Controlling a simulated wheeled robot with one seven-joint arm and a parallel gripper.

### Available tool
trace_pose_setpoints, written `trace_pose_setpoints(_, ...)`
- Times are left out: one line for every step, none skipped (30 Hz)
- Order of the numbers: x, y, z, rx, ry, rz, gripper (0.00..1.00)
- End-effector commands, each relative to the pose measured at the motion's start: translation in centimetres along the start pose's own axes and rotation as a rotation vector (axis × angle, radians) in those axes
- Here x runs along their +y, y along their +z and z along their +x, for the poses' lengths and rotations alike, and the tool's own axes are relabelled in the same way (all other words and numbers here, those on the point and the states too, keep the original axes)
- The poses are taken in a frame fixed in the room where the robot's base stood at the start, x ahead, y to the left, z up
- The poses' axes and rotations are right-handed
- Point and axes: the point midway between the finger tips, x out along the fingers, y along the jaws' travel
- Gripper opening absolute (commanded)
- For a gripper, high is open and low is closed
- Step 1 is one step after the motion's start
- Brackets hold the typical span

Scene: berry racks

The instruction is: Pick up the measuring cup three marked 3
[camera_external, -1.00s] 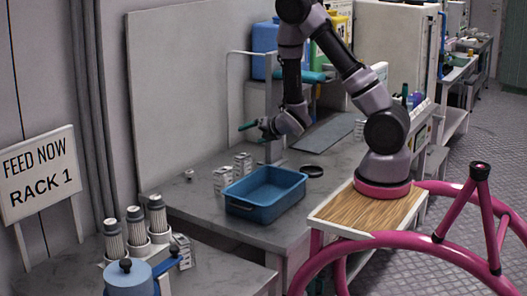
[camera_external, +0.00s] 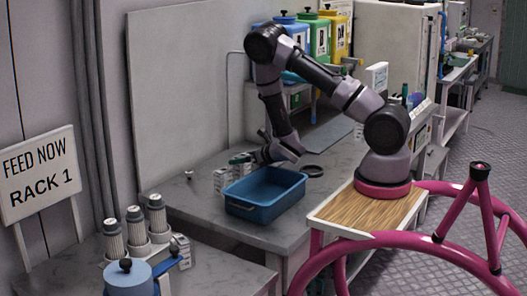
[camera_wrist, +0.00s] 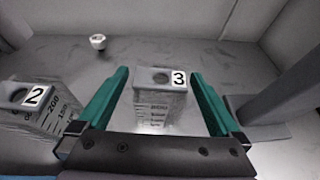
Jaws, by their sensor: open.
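Measuring cup three (camera_wrist: 160,103) is a clear, boxy cup with printed measure lines and a tag marked 3 on its top. In the wrist view it stands upright between the two green fingers of my gripper (camera_wrist: 159,92), with a gap showing on each side. My gripper also shows in the external view (camera_external: 240,161), low over the counter behind the blue tray. Measuring cup two (camera_wrist: 38,108), marked 2, stands left of my left finger in the wrist view.
The blue tray (camera_external: 247,209) stands in front of my gripper on the grey counter (camera_external: 190,220). A small white round item (camera_wrist: 97,41) lies farther back. A grey wall rises behind the counter. A dark ring (camera_external: 312,171) lies right of the tray.

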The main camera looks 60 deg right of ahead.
Motion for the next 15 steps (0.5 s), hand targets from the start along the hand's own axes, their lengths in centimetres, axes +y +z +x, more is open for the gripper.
trace_pose_setpoints(-0.1, 0.0, 0.9, -0.002, -0.001, 0.002, 1.0)
trace_pose_setpoints(-0.1, 0.0, 1.4, -0.002, -0.001, 0.002, 1.0)
trace_pose_setpoints(-0.1, 0.1, 2.0, -0.002, -0.001, 0.002, 1.0)
trace_pose_setpoints(0.0, 0.1, 2.5, -0.002, 0.0, 0.002, 1.0)
trace_pose_setpoints(0.0, 0.1, 2.9, -0.002, 0.0, 0.002, 1.0)
trace_pose_setpoints(0.0, 0.0, 3.3, -0.001, -0.001, 0.002, 1.0)
trace_pose_setpoints(0.0, 0.0, 3.6, -0.001, 0.0, 0.001, 1.0)
trace_pose_setpoints(0.0, 0.0, 3.8, -0.001, 0.0, 0.001, 1.0)
trace_pose_setpoints(-0.1, 0.0, 4.0, -0.001, -0.001, 0.001, 1.0)
trace_pose_setpoints(-0.1, 0.0, 4.1, 0.0, -0.001, 0.001, 1.0)
trace_pose_setpoints(-0.1, 0.0, 4.2, 0.0, -0.001, 0.001, 1.0)
trace_pose_setpoints(-0.1, 0.0, 4.2, 0.001, -0.001, 0.001, 1.0)
trace_pose_setpoints(0.0, 0.0, 4.2, 0.001, -0.001, 0.001, 1.0)
trace_pose_setpoints(0.0, 0.0, 4.2, 0.0, -0.001, 0.001, 1.0)
trace_pose_setpoints(0.0, 0.0, 4.1, 0.0, -0.001, 0.001, 1.0)
